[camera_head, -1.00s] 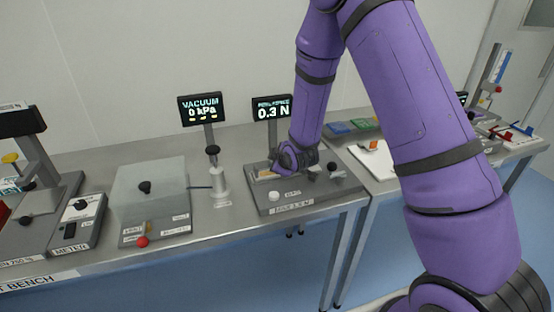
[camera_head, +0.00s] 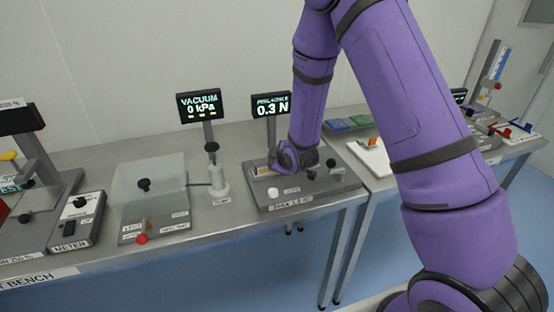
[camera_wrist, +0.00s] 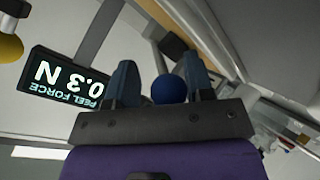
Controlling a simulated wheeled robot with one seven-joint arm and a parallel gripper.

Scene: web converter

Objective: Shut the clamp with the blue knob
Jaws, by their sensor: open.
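The blue knob (camera_wrist: 168,90) shows in the wrist view as a round ball between the two fingers of my gripper (camera_wrist: 160,80). The fingers are apart, one on each side of it; a gap shows on the left, and the right finger is close to it. I cannot tell whether either touches. In the head view my gripper (camera_head: 284,164) is low over the grey peel station (camera_head: 330,192), at its back left part. The blue knob and the rest of its clamp are hidden there behind my gripper and wrist.
The peel force display (camera_head: 271,105) reads 0.3 N and stands close behind my gripper. A white button (camera_head: 272,192) and dark knobs are on the station. Left of it are a vacuum post (camera_head: 217,180) and a clear-lidded box (camera_head: 150,185). A white board (camera_head: 372,158) lies to the right.

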